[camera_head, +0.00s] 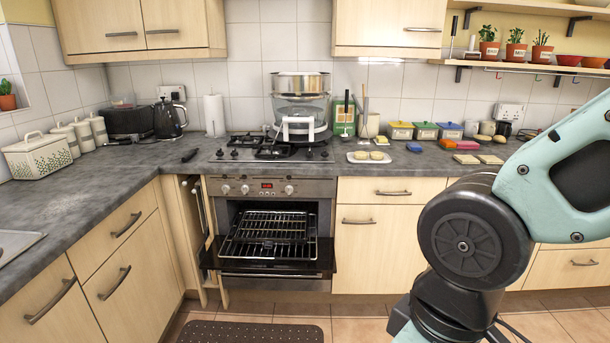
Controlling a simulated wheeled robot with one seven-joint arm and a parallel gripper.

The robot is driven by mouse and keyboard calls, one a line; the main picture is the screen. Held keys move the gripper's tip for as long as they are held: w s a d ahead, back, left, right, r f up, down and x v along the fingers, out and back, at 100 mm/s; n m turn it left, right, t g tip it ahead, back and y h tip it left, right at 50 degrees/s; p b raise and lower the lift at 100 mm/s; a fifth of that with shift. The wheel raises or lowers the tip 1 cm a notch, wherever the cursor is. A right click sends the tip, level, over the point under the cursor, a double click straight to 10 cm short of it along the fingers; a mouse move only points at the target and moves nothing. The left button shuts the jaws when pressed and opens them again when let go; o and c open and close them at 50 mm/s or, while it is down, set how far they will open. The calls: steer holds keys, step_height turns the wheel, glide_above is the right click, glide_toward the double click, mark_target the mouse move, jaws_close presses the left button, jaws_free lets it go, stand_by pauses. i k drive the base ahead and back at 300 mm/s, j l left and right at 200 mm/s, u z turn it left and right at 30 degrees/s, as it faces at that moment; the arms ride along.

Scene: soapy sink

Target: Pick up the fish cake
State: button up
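A small white plate (352,159) lies on the grey worktop to the right of the hob. On it sit small pale yellow round pieces that look like fish cakes (376,155); they are too small to tell apart with certainty. My arm fills the right side of the view, well in front of the worktop. My gripper is outside the picture, so its state is hidden. Part of the worktop on the right is hidden behind my arm.
The oven door (275,263) is open and juts out, with a wire rack inside. A steamer (300,105) stands on the hob. A dark mat (255,333) lies on the floor.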

mark_target(374, 155)
steer(key=i, duration=2)
steer(key=i+u, duration=0.1)
steer(key=i, duration=0.4)
steer(key=i+l+u, duration=0.15)
steer(key=i, duration=0.3)
